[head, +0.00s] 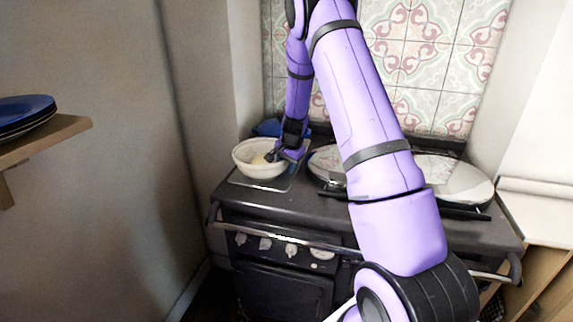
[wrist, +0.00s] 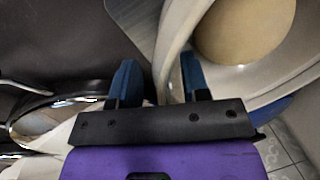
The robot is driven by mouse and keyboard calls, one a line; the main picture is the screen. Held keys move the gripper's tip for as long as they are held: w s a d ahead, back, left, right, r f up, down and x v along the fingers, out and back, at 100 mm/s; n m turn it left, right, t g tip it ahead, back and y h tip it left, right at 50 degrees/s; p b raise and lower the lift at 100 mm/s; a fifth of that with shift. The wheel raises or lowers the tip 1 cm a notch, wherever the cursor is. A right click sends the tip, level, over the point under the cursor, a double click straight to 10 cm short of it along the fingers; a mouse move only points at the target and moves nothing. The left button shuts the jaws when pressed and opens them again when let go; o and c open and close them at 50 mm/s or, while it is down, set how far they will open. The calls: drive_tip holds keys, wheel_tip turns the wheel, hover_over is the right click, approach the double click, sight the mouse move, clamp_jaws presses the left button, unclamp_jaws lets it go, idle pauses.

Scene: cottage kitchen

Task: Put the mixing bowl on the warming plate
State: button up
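The mixing bowl (head: 244,165), white and round with something tan inside, sits upright at the left of the stove top. My gripper (head: 275,156) is at the bowl's right rim. In the wrist view the bowl's rim (wrist: 172,40) passes between the blue fingertips of my gripper (wrist: 158,78). The fingers are apart, one on the inner side of the bowl's wall, with a gap between the other and the wall.
Round shiny lids (head: 454,180) cover the middle and right of the stove (head: 330,214). A blue item (head: 267,128) lies behind the bowl. A wall stands close on the left, and dark blue plates (head: 26,110) sit on a shelf (head: 50,137) there.

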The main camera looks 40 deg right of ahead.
drive_tip(key=v, duration=1.2)
drive_tip(key=s+a+r+n+t+y, duration=0.1)
drive_tip(key=s+a+r+n, duration=0.5)
drive_tip(key=s+a+r, duration=0.95)
drive_tip(key=s+a+r+n, duration=0.1)
drive_tip(key=s+a+n, duration=0.1)
drive_tip(key=s, duration=0.4)
drive_tip(key=s+a+r+n, duration=0.2)
drive_tip(key=s+n, duration=0.1)
drive_tip(key=s, duration=0.4)
drive_tip(key=s+a+r+n+t+h, duration=0.1)
drive_tip(key=s+a+r+n, duration=0.1)
drive_tip(key=s, duration=0.5)
drive_tip(key=shift+a+n, duration=0.3)
drive_tip(key=shift+a, duration=0.15)
drive_tip(key=shift+s, duration=0.1)
